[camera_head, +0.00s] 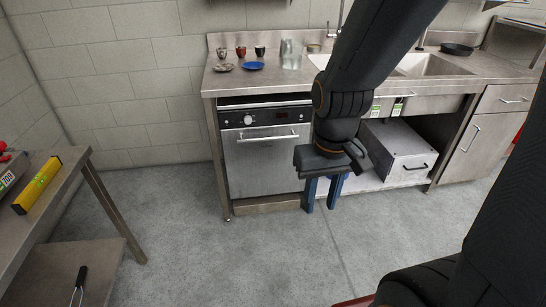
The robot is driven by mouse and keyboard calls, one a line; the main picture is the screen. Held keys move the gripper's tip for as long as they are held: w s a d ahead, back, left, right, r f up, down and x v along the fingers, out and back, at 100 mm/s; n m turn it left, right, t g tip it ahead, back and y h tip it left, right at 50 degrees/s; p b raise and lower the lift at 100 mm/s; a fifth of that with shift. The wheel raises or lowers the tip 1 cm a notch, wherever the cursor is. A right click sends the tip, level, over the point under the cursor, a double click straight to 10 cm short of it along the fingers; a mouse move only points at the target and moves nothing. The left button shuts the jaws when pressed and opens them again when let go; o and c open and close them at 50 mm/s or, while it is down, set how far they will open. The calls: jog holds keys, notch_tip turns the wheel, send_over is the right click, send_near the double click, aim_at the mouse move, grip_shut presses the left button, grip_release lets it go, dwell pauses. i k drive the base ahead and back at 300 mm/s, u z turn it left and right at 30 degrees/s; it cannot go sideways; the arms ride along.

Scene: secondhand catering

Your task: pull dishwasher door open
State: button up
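The dishwasher (264,168) stands under the left part of the steel counter. Its steel front door is closed and upright. A horizontal bar handle (267,138) runs across the upper part of the door, below a black control panel (280,115) with a round knob. My gripper (322,208) points down in front of the counter, to the right of the dishwasher door and lower than the handle. Its two blue fingers are apart, with nothing seen between them. It appears clear of the handle. My arm hides the area just right of the dishwasher.
Cups, a blue plate (253,66) and a glass jug (291,55) stand on the counter (225,82) above. A steel box (400,155) sits on the shelf at right. A table (55,200) with a yellow level (37,186) stands at left. Floor before the dishwasher is clear.

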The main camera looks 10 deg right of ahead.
aim_at(258, 155)
jog(key=z, duration=0.15)
jog(key=k, duration=0.15)
jog(key=u, duration=0.3)
jog(key=i, duration=1.1)
jog(key=z, duration=0.25)
